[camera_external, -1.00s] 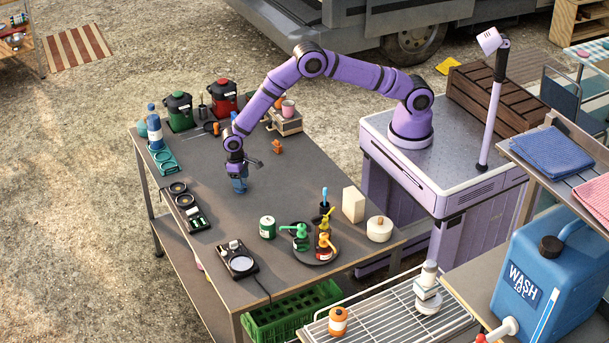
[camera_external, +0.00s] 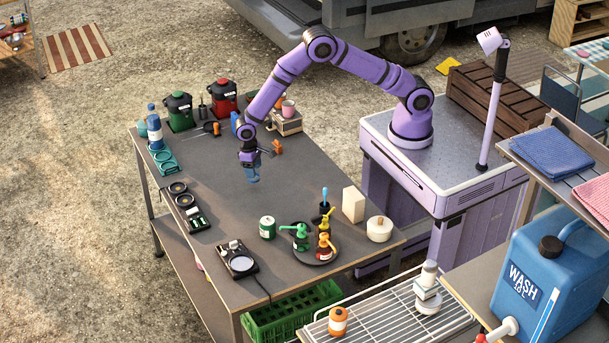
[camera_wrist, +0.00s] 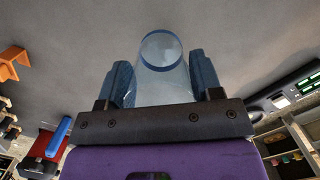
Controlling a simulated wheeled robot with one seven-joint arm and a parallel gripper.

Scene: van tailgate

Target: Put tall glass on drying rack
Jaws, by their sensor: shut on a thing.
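The tall glass (camera_wrist: 162,75) is clear with a bluish tint. In the wrist view it stands between the two blue fingers of my gripper (camera_wrist: 163,85), which is shut on it. In the external view my gripper (camera_external: 250,168) holds it over the middle of the grey table (camera_external: 290,190); the glass itself is mostly hidden there by the fingers. The drying rack (camera_external: 385,322) is a white wire rack at the lower right, well apart from my gripper.
On the rack stand an orange jar (camera_external: 338,321) and a white-grey item (camera_external: 428,290). A round tray (camera_external: 318,258) with bottles, a green can (camera_external: 267,228), a cream block (camera_external: 353,205) and a white pot (camera_external: 379,229) lie between. A blue wash container (camera_external: 548,270) stands right of the rack.

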